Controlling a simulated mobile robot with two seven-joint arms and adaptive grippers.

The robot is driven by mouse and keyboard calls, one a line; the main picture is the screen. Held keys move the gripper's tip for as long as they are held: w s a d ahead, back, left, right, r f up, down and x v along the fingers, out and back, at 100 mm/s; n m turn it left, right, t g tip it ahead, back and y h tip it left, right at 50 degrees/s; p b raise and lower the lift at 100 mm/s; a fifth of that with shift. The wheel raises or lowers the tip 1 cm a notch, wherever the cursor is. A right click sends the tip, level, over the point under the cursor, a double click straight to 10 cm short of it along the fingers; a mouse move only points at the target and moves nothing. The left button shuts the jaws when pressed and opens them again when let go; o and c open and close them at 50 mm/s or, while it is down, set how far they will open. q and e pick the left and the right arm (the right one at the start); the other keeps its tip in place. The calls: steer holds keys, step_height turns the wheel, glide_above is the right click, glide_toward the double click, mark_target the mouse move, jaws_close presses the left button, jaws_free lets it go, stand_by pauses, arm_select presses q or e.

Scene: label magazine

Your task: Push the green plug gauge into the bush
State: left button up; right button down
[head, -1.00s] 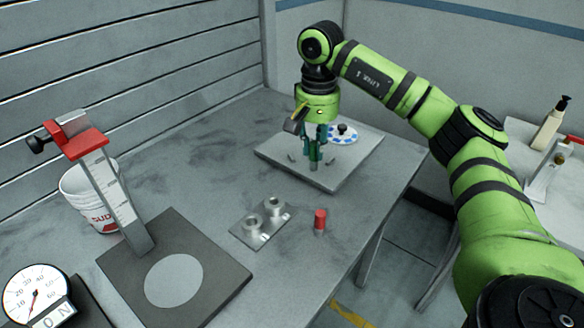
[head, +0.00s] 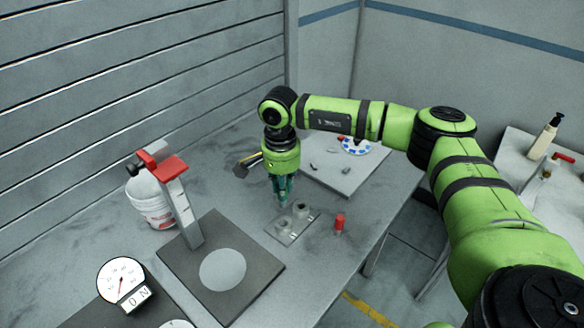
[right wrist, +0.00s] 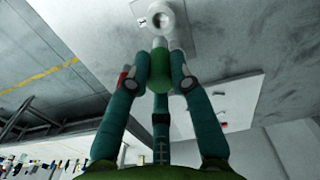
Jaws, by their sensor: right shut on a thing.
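My right gripper (head: 284,202) points down, just above and behind the small grey plate (head: 273,232) with two metal bushes. In the right wrist view the fingers (right wrist: 160,67) are shut on the green plug gauge (right wrist: 160,80), whose pale metal end points away from the palm. One bush (right wrist: 163,17) shows open and empty ahead of the gauge. In the head view the left bush (head: 283,223) and the right bush (head: 300,210) stand side by side. The gauge is apart from the left bush; fingers mostly hide it in the head view. My left gripper is not in view.
A red plug gauge (head: 339,222) stands right of the bush plate. A pale board (head: 345,180) with a blue-dotted disc lies behind. A dark stand (head: 180,265) with a red-topped column, a white bucket (head: 150,205) and a dial (head: 121,282) are at left.

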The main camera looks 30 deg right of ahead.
mark_target(283, 206)
steer(key=shift+f, duration=0.1)
steer(key=shift+d, duration=0.1)
steer(key=shift+f+b, duration=0.15)
steer(key=shift+b, duration=0.3)
step_height(283, 206, down, 2)
steer(key=shift+f+b, duration=0.1)
steer(key=shift+b, duration=0.85)
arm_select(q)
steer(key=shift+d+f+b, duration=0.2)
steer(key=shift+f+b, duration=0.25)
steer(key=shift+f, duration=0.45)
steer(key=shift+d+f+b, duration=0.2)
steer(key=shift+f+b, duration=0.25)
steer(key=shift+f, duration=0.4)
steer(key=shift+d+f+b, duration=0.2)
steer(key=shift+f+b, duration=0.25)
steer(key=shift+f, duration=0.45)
arm_select(e)
steer(key=shift+f, duration=1.65)
arm_select(q)
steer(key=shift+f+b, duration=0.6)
steer(key=shift+b, duration=0.05)
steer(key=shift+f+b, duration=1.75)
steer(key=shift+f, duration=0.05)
arm_select(e)
steer(key=shift+f, duration=2.05)
steer(key=c, duration=1)
jaws_free()
